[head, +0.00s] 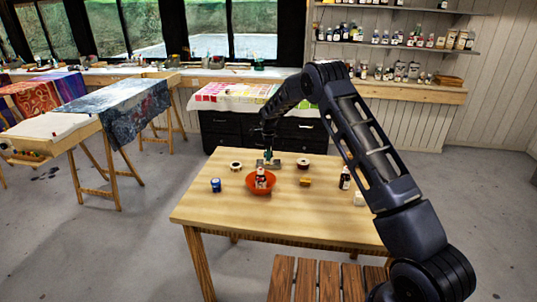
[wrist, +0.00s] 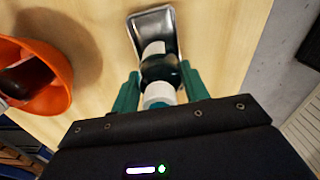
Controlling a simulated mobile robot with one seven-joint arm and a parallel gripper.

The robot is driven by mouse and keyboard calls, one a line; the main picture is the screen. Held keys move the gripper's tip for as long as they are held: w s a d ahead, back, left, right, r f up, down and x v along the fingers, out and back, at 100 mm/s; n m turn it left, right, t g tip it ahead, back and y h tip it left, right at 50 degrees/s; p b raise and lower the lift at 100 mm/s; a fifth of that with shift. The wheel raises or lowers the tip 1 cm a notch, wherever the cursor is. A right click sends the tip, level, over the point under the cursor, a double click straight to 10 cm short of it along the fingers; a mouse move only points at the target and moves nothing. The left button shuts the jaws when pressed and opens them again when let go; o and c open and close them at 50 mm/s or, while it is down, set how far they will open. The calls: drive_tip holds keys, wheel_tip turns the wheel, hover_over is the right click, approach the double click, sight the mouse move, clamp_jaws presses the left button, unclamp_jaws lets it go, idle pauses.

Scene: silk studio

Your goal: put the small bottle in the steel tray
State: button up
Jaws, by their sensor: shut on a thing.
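My gripper (wrist: 160,86) has its green fingers closed on a small dark bottle (wrist: 160,70) with white parts at both ends. The steel tray (wrist: 168,18) lies just beyond and below the bottle in the wrist view. In the head view my gripper (head: 268,153) is over the steel tray (head: 275,162), at the back middle of the wooden table. The held bottle is too small there to make out clearly. I cannot tell whether the bottle touches the tray.
An orange bowl (head: 261,187) holding a dark bottle stands in front of the tray; it also shows in the wrist view (wrist: 62,75). A blue jar (head: 216,185), a pale ring (head: 236,166), a dark roll (head: 303,163), a yellow block (head: 305,182) and a dark bottle (head: 345,178) stand around.

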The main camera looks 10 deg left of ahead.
drive_tip(key=shift+f, duration=0.1)
drive_tip(key=o, duration=1.1)
drive_tip(key=shift+c, duration=0.2)
wheel_tip(320, 180, up, 12)
drive_tip(key=shift+r, duration=0.1)
drive_tip(key=shift+d, duration=0.1)
